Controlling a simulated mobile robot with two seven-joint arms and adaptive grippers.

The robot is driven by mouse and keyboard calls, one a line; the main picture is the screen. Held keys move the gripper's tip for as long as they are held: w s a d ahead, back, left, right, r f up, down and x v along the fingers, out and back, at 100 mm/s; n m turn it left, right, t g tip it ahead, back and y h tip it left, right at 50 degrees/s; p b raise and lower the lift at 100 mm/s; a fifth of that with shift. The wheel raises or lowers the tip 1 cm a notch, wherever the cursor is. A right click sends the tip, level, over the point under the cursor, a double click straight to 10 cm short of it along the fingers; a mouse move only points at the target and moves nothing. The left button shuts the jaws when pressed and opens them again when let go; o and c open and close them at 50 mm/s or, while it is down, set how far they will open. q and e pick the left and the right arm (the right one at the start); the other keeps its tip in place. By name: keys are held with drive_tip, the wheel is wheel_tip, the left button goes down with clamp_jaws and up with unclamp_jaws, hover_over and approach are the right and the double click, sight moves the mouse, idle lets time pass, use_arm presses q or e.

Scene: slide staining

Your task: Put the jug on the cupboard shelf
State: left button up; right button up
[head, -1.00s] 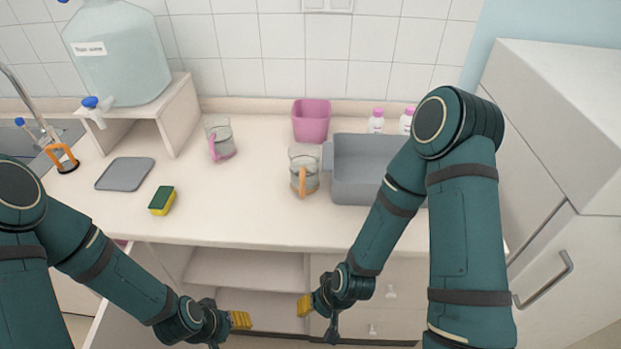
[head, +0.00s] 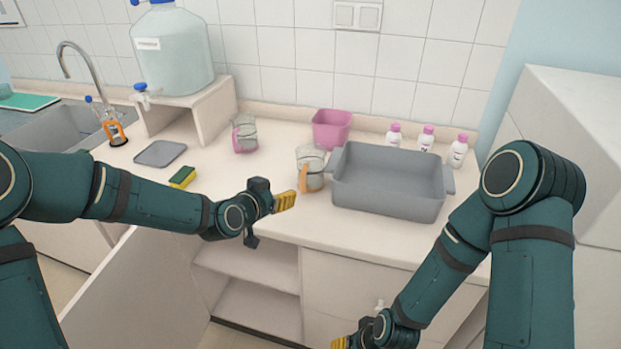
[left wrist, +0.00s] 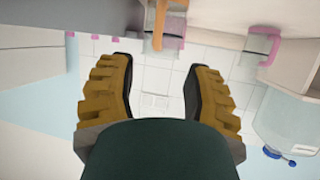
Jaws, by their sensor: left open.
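A clear glass jug with an orange handle (head: 310,172) stands on the counter, left of the grey tub. A second clear jug with a pink handle (head: 245,134) stands further back to the left. In the left wrist view, which is upside down, the orange-handled jug (left wrist: 168,16) is at the top centre and the pink-handled jug (left wrist: 258,48) at the right. My left gripper (head: 286,201) is open and empty, just left of and in front of the orange-handled jug, apart from it. My right gripper (head: 340,343) is low at the bottom edge, partly cut off. The cupboard shelf (head: 255,262) is below the counter.
The grey tub (head: 390,190) stands right of the orange-handled jug, with a pink container (head: 331,128) and white bottles (head: 426,138) behind. The cupboard door (head: 130,290) stands open at left. A sponge (head: 182,177) and grey mat (head: 160,153) lie left on the counter.

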sight(301, 183)
use_arm(q)
drive_tip(key=x, duration=0.8)
drive_tip(key=shift+w+f, duration=0.1)
drive_tip(key=x, duration=0.5)
drive_tip(key=shift+d+f, duration=0.15)
drive_tip(key=shift+d, duration=0.05)
clamp_jaws()
